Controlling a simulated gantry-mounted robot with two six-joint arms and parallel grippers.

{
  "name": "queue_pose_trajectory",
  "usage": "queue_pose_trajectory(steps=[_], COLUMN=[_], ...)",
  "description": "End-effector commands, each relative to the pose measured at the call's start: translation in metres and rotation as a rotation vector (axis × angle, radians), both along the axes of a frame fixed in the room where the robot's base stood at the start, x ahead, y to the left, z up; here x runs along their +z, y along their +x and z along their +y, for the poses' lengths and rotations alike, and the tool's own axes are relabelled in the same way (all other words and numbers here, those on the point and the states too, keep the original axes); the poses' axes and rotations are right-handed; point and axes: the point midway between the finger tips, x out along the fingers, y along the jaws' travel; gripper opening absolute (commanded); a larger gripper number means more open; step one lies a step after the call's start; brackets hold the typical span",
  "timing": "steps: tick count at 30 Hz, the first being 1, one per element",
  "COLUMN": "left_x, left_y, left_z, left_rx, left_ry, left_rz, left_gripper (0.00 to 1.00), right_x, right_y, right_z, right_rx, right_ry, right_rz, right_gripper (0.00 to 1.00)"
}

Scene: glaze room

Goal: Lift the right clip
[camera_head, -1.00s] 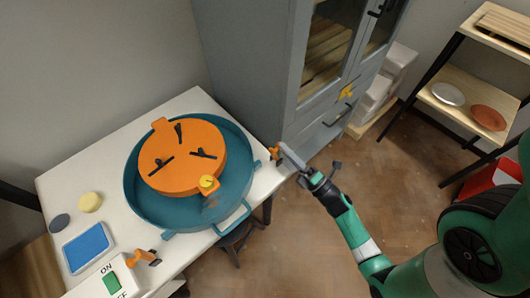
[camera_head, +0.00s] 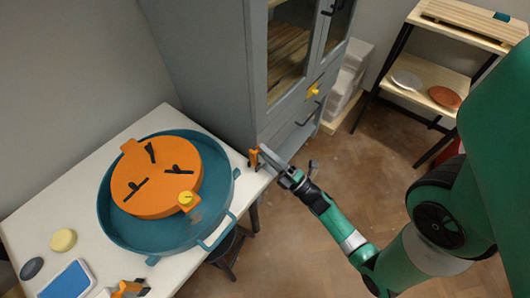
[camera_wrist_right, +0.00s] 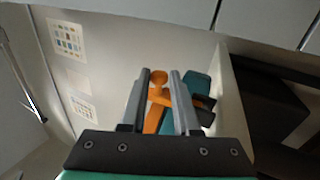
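The right clip (camera_head: 254,158), small and orange, is at the right end of the white table, by the cabinet. In the right wrist view the clip (camera_wrist_right: 158,94) shows between and beyond the fingers, and part passes behind the right-hand finger. My right gripper (camera_head: 266,155) is at the clip from the right; in the wrist view its fingers (camera_wrist_right: 160,85) are parted with slight gaps beside the clip's round knob. Whether they touch it lower down is hidden. Another orange clip (camera_head: 129,288) is at the table's front edge, partly cut off. My left gripper is not in view.
A teal pan (camera_head: 205,219) with handles holds a round orange piece (camera_head: 190,160) left of the right clip. The grey cabinet (camera_head: 215,75) stands close behind. A blue pad (camera_head: 66,281) and a yellow disc (camera_head: 63,240) lie on the table (camera_head: 25,225). Floor is open at the right.

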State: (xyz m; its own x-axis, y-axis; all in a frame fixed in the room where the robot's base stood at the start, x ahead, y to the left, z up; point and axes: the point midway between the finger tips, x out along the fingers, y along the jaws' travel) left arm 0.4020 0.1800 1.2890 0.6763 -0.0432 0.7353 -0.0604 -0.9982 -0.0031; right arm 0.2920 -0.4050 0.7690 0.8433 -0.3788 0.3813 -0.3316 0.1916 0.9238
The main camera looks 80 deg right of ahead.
Motion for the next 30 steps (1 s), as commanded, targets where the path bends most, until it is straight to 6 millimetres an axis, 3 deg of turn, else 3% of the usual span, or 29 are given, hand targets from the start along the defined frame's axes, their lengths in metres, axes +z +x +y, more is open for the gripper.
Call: queue_pose_trajectory(steps=[1,4,16,24,30], left_x=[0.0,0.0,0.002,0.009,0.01], left_y=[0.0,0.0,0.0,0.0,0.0], left_z=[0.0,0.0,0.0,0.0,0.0], left_rx=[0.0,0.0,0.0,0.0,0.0], left_ry=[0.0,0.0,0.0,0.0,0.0], left_rz=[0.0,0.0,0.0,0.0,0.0], left_gripper=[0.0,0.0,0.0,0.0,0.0], right_x=[-0.001,0.0,-0.003,-0.025,-0.037], right_y=[0.0,0.0,-0.008,-0.057,-0.084], right_z=[0.0,0.0,0.002,0.023,0.034], right_rx=[0.0,0.0,-0.002,-0.011,-0.012], right_ry=[0.0,0.0,0.0,0.004,-0.002], right_rz=[0.001,0.001,0.001,0.002,0.0], right_gripper=[0.4,0.57,0.57,0.57,0.57])
